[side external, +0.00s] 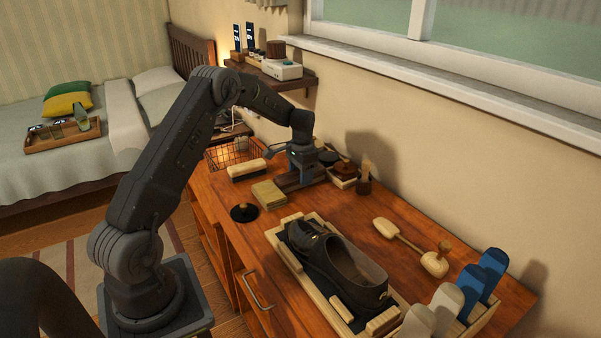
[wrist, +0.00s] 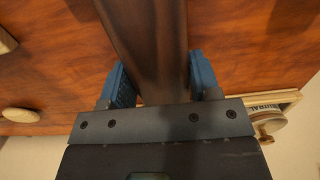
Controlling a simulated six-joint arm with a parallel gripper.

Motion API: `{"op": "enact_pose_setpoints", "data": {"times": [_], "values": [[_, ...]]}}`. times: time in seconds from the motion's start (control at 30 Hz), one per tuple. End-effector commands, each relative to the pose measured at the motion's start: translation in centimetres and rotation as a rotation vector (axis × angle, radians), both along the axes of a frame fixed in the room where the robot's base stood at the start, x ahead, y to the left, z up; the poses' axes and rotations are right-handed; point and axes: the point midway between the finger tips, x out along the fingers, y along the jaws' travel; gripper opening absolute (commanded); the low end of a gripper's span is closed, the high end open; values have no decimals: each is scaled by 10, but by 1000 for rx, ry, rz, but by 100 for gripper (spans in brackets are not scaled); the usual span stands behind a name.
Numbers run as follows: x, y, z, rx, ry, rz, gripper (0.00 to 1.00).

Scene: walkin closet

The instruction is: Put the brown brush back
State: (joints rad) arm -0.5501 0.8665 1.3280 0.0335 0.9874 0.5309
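A long dark brown block, which looks like the brown brush (side external: 290,183), is under my gripper (side external: 302,176) at the far part of the wooden bench. In the wrist view the brown brush (wrist: 151,45) runs up between the two blue fingers of my gripper (wrist: 160,82).
A cream-backed brush (side external: 248,168), a tan block (side external: 268,194) and a black disc (side external: 244,212) lie left of my gripper. A small tray (side external: 344,182) of tins stands right, by the wall. A dark shoe (side external: 335,265) on a wooden stand is in front. Mid-bench is clear.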

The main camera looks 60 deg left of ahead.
Motion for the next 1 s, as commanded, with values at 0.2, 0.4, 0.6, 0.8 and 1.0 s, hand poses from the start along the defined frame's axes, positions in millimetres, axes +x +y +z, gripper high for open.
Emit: {"op": "enact_pose_setpoints", "data": {"times": [0.2, 0.4, 0.6, 0.8, 1.0], "values": [[0, 0, 0, 0, 0, 0, 78], [0, 0, 0, 0, -1, 0, 80], [1, 0, 10, 2, -3, 0, 80], [2, 0, 48, 3, -5, 0, 80], [5, 0, 91, 3, -4, 0, 80]]}}
